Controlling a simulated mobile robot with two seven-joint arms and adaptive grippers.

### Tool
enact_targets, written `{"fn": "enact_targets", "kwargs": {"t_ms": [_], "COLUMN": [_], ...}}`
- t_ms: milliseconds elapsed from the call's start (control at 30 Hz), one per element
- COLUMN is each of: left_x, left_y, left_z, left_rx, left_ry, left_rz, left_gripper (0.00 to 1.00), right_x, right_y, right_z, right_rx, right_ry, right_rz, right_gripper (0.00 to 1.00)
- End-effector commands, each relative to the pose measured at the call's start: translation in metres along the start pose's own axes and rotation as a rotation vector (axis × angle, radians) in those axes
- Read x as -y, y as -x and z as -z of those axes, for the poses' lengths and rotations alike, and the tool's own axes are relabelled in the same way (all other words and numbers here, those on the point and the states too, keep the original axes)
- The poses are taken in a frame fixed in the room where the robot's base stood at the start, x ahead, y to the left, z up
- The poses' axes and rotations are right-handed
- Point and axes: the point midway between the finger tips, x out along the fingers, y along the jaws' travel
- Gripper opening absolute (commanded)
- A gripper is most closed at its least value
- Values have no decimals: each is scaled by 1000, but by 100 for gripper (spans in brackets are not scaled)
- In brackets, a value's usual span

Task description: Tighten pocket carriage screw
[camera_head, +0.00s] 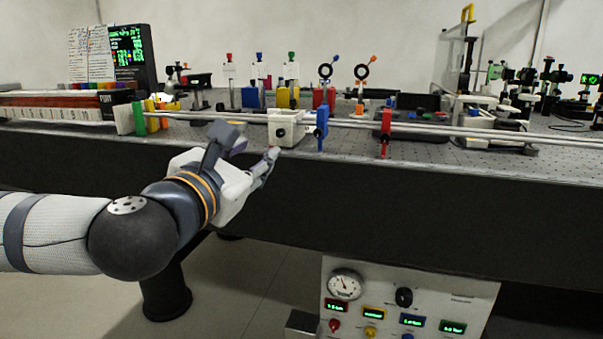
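A white carriage block (288,118) sits on the rail (420,128) near the front edge of the bench. A round black knob (281,132) shows on its front face; it looks like the carriage screw, but I cannot be sure. My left gripper (256,149) is in front of the bench edge, just below and left of the block. Its fingers are spread and nothing shows between them. One fingertip is close under the block; I cannot tell whether it touches. My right gripper is not in view.
A blue clamp (321,122) stands right beside the block, and a red one (385,128) is farther right on the rail. Colored posts (283,97) stand behind. Colored blocks (139,118) are to the left. A gauge panel (410,295) is below the bench (450,152).

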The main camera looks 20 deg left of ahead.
Motion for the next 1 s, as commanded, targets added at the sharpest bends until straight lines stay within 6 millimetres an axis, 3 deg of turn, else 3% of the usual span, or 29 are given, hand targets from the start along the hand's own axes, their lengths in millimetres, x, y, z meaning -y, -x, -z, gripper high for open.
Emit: {"fn": "enact_targets", "kwargs": {"t_ms": [133, 300, 500, 633, 867, 900, 1000], "left_x": [-4, -3, -2, -2, -2, -2, -2], "left_y": [-22, -67, -106, -118, -119, -119, -119], "left_z": [-3, -3, -3, -3, -3, -3, -3], "left_rx": [3, 3, 3, 3, 4, 4, 3], "left_ry": [8, 6, 4, 3, 3, 3, 3], "left_rz": [-9, -6, -4, -3, -1, -1, -1], "left_gripper": [34, 34, 34, 34, 34, 31, 9], "right_x": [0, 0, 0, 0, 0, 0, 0], "right_y": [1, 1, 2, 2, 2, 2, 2], "right_z": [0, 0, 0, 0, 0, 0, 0], "right_rx": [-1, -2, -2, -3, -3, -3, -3], "right_ry": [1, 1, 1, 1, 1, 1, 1], "right_rz": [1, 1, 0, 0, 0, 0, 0], "right_gripper": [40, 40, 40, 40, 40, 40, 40]}}
